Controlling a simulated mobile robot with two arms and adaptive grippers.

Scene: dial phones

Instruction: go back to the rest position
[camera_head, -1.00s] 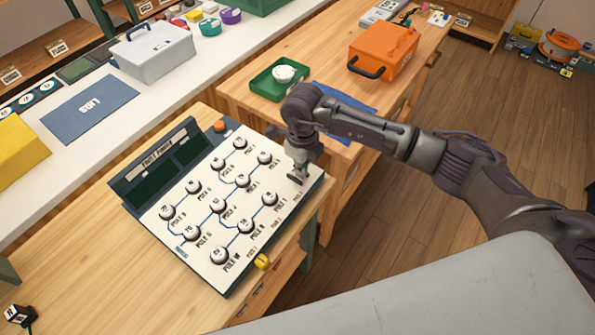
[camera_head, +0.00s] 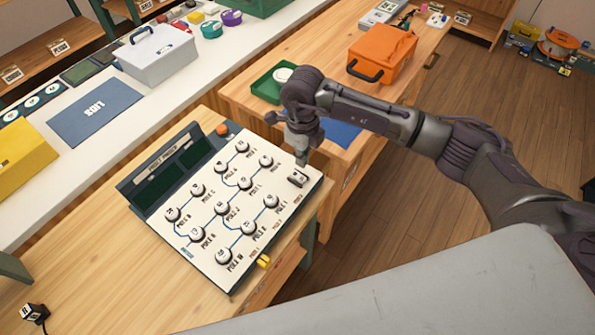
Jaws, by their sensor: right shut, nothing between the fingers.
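My right gripper (camera_head: 301,160) is shut and empty. It hangs just above the upper right corner of the panel (camera_head: 234,272), next to a small black-and-white piece (camera_head: 297,179) there. I cannot tell whether the fingertips touch the panel. The panel is a white sloped board with several round white knobs joined by blue lines, and a dark display strip (camera_head: 152,192) along its back. My right arm reaches in from the right. My left gripper is not in view.
An orange toolbox (camera_head: 383,52), a green tray (camera_head: 268,88) and a blue mat (camera_head: 342,134) lie on the wooden bench behind. A grey box (camera_head: 156,60) and a blue sheet (camera_head: 95,110) lie on the white counter. An orange button (camera_head: 222,129) tops the panel. Wooden floor is open at right.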

